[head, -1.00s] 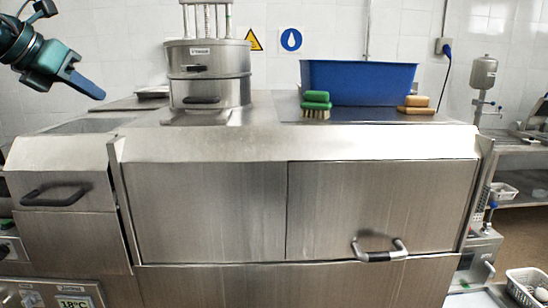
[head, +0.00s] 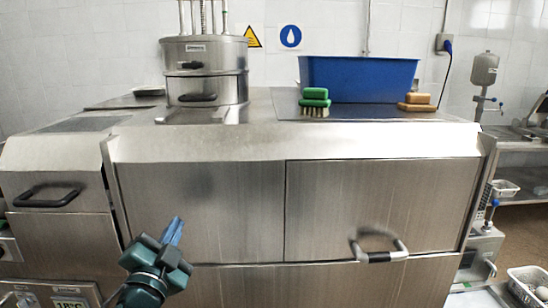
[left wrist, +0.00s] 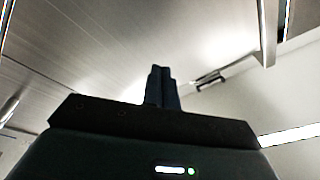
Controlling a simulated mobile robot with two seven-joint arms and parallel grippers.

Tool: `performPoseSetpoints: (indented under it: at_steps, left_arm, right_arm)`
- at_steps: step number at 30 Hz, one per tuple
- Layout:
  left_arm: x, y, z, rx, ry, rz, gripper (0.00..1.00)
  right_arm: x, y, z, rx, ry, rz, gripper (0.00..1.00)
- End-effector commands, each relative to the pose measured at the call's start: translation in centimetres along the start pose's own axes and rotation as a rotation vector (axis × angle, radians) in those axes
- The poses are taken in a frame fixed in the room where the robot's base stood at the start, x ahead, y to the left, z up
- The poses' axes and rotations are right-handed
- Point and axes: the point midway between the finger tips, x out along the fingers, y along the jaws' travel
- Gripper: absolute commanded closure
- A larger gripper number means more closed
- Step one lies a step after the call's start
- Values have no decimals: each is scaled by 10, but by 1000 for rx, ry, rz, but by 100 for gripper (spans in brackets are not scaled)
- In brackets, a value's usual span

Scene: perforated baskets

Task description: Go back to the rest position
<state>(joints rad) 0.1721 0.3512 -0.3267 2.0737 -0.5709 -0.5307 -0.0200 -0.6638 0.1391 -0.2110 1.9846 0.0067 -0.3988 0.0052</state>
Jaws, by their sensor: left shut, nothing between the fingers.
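My left gripper (head: 174,230) is low in the head view, in front of the left steel door panel (head: 200,200) of the large counter. Its blue fingers are together, with nothing between them, and point upward. In the left wrist view its dark fingers (left wrist: 161,88) also show closed together, against a pale ceiling or panel surface. My right gripper is not in either view.
The steel counter (head: 300,143) fills the middle. On it stand a steel drum (head: 205,70), a blue tub (head: 358,80), a green brush (head: 314,100) and a tan brush (head: 417,102). A handle (head: 378,256) sticks out at right. White perforated baskets (head: 528,284) are at lower right.

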Motion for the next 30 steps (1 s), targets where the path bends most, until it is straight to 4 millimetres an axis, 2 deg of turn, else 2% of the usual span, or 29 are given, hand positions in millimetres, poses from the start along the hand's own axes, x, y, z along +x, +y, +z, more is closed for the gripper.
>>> performPoseSetpoints:
  at_steps: [1,3,7,9,12,18,25,30]
  left_arm:
    - [-24,20,27,-92,-133,56,100]
    - [-58,45,60,-202,-314,134,100]
    - [-132,87,104,-363,-622,285,100]
    - [-168,104,117,-423,-755,355,100]
    - [-212,121,126,-485,-901,438,100]
    - [-283,140,130,-565,-1121,573,100]
    - [-353,150,122,-631,-1327,713,100]
    - [-333,173,132,-651,-1220,684,100]
  right_arm:
    - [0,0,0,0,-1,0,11]
    - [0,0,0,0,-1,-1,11]
    - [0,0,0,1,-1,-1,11]
    - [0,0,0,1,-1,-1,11]
    - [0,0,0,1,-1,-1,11]
    - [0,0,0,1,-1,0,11]
    - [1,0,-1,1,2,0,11]
    - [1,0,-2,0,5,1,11]
